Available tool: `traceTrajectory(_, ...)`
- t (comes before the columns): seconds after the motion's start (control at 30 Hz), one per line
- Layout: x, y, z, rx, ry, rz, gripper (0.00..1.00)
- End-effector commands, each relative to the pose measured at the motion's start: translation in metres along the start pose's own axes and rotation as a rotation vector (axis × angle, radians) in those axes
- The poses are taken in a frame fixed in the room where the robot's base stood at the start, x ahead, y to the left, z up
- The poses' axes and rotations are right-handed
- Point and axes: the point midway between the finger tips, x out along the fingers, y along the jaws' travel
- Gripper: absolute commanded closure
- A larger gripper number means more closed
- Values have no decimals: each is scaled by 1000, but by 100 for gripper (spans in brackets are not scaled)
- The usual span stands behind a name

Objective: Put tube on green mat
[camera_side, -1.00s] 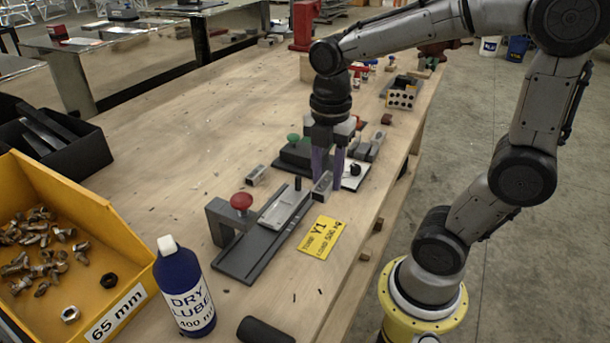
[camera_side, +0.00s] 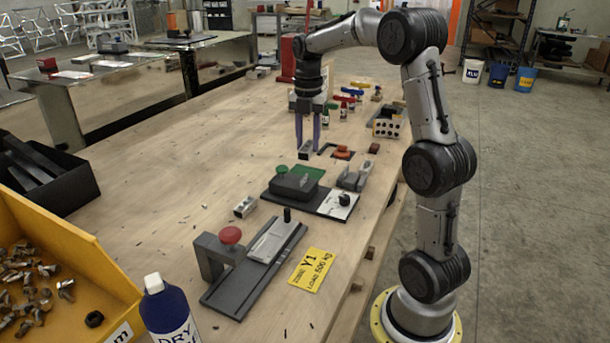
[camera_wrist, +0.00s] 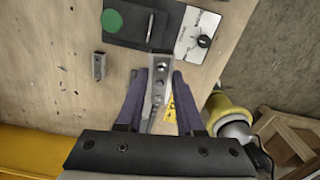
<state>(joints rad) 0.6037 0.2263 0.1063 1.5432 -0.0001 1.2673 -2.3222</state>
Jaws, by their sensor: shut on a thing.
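My gripper (camera_side: 308,146) has purple fingers and is shut on a short grey square tube (camera_side: 305,152). In the wrist view the tube (camera_wrist: 158,75) sits between the fingers (camera_wrist: 161,82), with dark holes along its face. In the side view, the gripper and tube appear just above and beyond the green mat (camera_side: 311,172); I cannot tell the exact height. I cannot make out the mat in the wrist view.
A similar loose piece (camera_side: 244,207) lies on the bench, left of the dark block. A white plate with a black knob (camera_side: 344,199) and grey blocks (camera_side: 353,179) stand to the right. A clamp with a red knob (camera_side: 230,235) stands nearer.

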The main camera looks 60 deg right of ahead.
Motion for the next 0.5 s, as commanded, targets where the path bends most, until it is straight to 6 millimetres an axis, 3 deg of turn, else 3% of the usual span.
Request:
traceTrajectory(0.03, 7, -6, 18, 40, 1, -1, 100)
traceTrajectory(0.1, 16, -13, 35, 81, 1, -1, 100)
traceTrajectory(0.3, 32, -29, 56, 142, -1, 2, 100)
traceTrajectory(0.5, 45, -15, 78, 149, 1, 0, 100)
